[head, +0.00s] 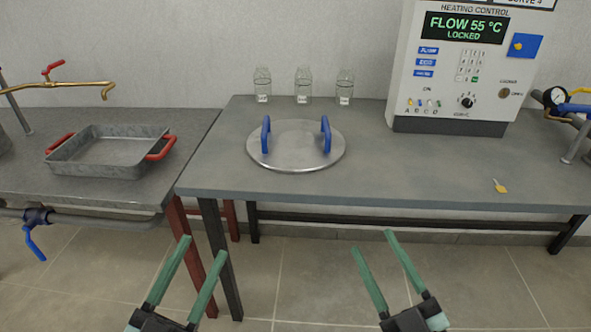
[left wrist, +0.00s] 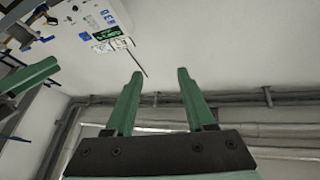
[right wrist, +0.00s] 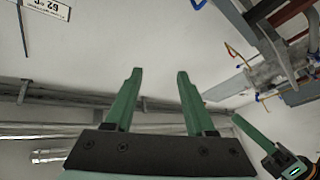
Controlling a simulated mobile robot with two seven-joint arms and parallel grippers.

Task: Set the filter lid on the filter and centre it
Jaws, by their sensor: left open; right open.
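The filter lid (head: 295,153) is a round grey metal disc with two upright blue handles, one on its left (head: 265,135) and one on its right (head: 326,135). It lies flat on the grey table. My left gripper (head: 204,261) is open and empty in front of the table, below and left of the lid. My right gripper (head: 373,258) is open and empty in front of the table, below and right of the lid. The wrist views show both pairs of green fingers apart, the left (left wrist: 158,88) and the right (right wrist: 160,88), with nothing between them. I cannot make out the filter in any view.
Three glass jars (head: 303,85) stand behind the lid by the wall. A heating control cabinet (head: 455,75) stands at the back right. A yellow tag (head: 500,186) lies near the table's front right. A metal tray with red handles (head: 105,152) sits on the left bench.

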